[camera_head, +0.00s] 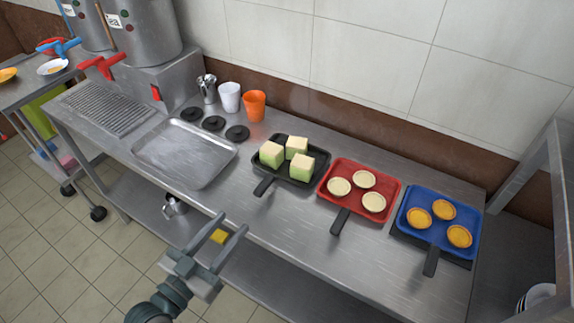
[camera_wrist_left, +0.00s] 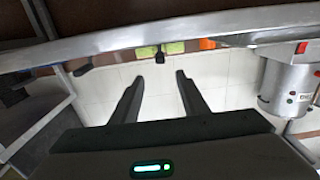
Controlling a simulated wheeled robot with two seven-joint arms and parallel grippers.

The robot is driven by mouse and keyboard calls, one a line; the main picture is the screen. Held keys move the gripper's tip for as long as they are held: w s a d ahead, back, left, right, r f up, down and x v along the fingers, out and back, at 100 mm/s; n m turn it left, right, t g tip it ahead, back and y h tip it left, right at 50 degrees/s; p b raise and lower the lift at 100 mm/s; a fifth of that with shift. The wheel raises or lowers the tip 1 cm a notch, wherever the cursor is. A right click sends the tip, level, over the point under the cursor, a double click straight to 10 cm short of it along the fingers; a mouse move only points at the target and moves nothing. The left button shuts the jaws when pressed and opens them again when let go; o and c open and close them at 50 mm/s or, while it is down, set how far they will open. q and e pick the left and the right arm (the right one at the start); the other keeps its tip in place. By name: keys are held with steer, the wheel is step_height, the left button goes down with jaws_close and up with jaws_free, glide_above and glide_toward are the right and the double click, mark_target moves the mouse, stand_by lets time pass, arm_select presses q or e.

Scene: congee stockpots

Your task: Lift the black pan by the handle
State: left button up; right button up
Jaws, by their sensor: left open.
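The black pan (camera_head: 291,180) sits on the steel counter and holds pale green-and-cream cubes (camera_head: 302,166). Its black handle (camera_head: 264,186) points toward the counter's front edge. My left gripper (camera_head: 231,224) is open and empty, in front of the counter's front edge, apart from the handle and nearer to me. In the left wrist view the open fingers (camera_wrist_left: 159,76) point toward the dark handle (camera_wrist_left: 160,56), which shows between green cubes (camera_wrist_left: 174,47). Much of the pan is hidden there by the counter edge. My right gripper is not in view.
A red pan (camera_head: 389,181) and a blue pan (camera_head: 412,195), both holding round pastries, stand to the right. A metal tray (camera_head: 185,153) lies to the left. White (camera_head: 230,97) and orange (camera_head: 255,106) cups stand behind. The counter's front edge (camera_wrist_left: 120,49) lies between gripper and pan.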

arm_select(q)
steer(key=shift+w+d, duration=0.1)
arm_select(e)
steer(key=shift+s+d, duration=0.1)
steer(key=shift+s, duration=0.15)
arm_select(q)
steer(key=p, duration=0.2)
glide_toward(269, 177)
steer(key=p+x, duration=0.1)
steer(key=x, duration=0.2)
steer(key=shift+w+d, duration=0.2)
steer(key=shift+w+d+p, duration=0.3)
steer(key=shift+w+d, duration=0.05)
steer(key=shift+w, duration=0.25)
steer(key=shift+w+d, duration=0.2)
steer(key=shift+w, duration=0.05)
steer(key=p+x, duration=0.1)
steer(key=x, duration=0.2)
steer(key=shift+w+d+p, duration=0.25)
steer(key=shift+w+p, duration=0.05)
steer(key=shift+p, duration=0.1)
steer(key=shift+w+d+f, duration=0.15)
steer(key=shift+w+d, duration=0.05)
steer(key=shift+w, duration=0.05)
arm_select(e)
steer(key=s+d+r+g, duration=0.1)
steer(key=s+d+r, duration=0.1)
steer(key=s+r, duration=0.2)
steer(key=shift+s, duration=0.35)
